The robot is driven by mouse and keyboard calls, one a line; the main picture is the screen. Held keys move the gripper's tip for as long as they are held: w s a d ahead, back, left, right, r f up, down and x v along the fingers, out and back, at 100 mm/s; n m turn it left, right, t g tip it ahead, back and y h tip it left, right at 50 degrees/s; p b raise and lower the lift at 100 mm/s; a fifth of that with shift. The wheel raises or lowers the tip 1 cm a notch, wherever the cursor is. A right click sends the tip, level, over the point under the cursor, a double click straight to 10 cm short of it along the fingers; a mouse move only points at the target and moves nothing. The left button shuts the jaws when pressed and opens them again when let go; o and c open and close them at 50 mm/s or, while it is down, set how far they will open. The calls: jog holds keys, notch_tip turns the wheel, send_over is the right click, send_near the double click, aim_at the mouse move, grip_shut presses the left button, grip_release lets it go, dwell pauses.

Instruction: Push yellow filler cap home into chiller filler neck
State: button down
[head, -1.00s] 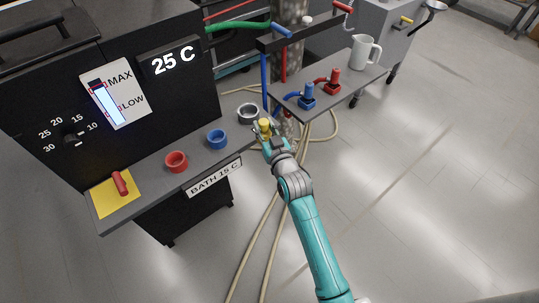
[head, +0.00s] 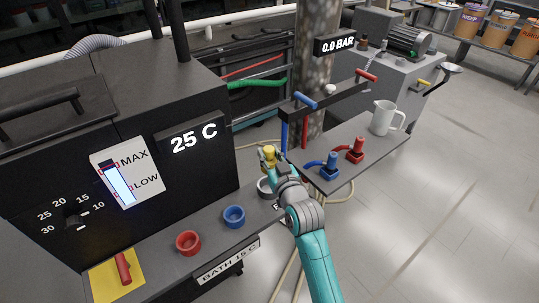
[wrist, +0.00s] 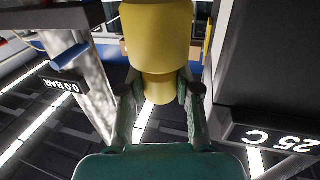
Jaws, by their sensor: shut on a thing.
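The yellow filler cap (head: 268,154) is held in my gripper (head: 273,164), which is shut on it. In the wrist view the cap (wrist: 158,35) stands up between the two fingers (wrist: 160,98), its narrower lower part gripped. The pale metal ring of the filler neck (head: 264,187) is at the right end of the chiller's (head: 120,260) front shelf, partly hidden behind my gripper. In the head view the cap appears above the neck, apart from it. The neck does not show clearly in the wrist view.
A blue ring (head: 234,216) and a red ring (head: 188,243) sit on the same shelf, left of the neck. A red handle (head: 123,268) lies on a yellow plate. To the right, a side shelf holds blue (head: 331,163) and red (head: 355,150) valves and a white jug (head: 383,118).

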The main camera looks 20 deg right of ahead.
jog(key=shift+f, duration=2.9)
jog(key=shift+f, duration=0.7)
jog(key=shift+r, duration=0.3)
jog(key=shift+f, duration=0.3)
dwell(1.6)
jog(key=shift+r, duration=0.3)
jog(key=shift+s+f, duration=0.1)
jog(key=shift+f, duration=0.25)
dwell(1.6)
